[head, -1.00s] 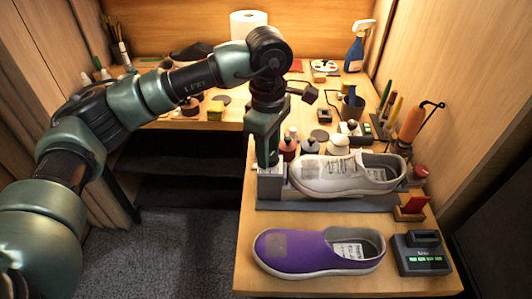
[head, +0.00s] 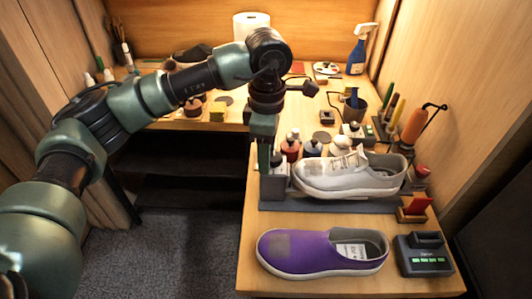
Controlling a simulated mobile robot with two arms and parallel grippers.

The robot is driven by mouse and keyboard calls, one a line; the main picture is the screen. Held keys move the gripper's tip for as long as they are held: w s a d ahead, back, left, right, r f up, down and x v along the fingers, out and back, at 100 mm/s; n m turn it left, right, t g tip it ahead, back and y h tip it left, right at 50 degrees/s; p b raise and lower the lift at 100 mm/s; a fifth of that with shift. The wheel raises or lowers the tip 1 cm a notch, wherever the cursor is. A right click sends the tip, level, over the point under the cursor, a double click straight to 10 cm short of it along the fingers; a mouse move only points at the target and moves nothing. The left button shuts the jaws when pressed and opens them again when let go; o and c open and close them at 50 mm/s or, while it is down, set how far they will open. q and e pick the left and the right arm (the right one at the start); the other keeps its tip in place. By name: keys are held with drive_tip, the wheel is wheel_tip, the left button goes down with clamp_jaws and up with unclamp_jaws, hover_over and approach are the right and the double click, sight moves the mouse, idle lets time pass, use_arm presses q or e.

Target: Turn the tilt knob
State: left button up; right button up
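A white sneaker (head: 340,178) with a brownish toe patch is on a grey holder (head: 330,206), its side facing me. A grey upright block (head: 274,190) forms the holder's left end. My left gripper (head: 267,162) points down right at this block, its fingers seen nearly edge-on. I cannot make out the tilt knob; it seems hidden by the gripper or block. Whether the fingers are shut on it does not show. My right gripper is not in view.
A purple slip-on shoe (head: 320,252) lies in front, beside a dark device with green lights (head: 424,254). Several bottles (head: 291,149) stand close behind the holder. A red block (head: 415,208) is at right. A spray bottle (head: 357,50) and a paper roll (head: 251,27) stand at the back.

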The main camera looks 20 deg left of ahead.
use_arm(q)
drive_tip(key=shift+w+d+f, duration=0.15)
drive_tip(key=shift+w+d, duration=0.05)
drive_tip(key=shift+w+d+r+p, duration=0.1)
drive_tip(key=shift+d+r+p, duration=0.15)
drive_tip(key=shift+r+p, duration=0.65)
drive_tip(key=shift+w+d+r+p, duration=0.15)
drive_tip(key=shift+r+p, duration=0.35)
drive_tip(key=shift+r, duration=0.65)
drive_tip(key=shift+d+r, duration=0.2)
drive_tip(key=shift+r, duration=0.05)
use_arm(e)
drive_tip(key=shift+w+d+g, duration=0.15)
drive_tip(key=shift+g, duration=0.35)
use_arm(q)
drive_tip(key=shift+r, duration=0.1)
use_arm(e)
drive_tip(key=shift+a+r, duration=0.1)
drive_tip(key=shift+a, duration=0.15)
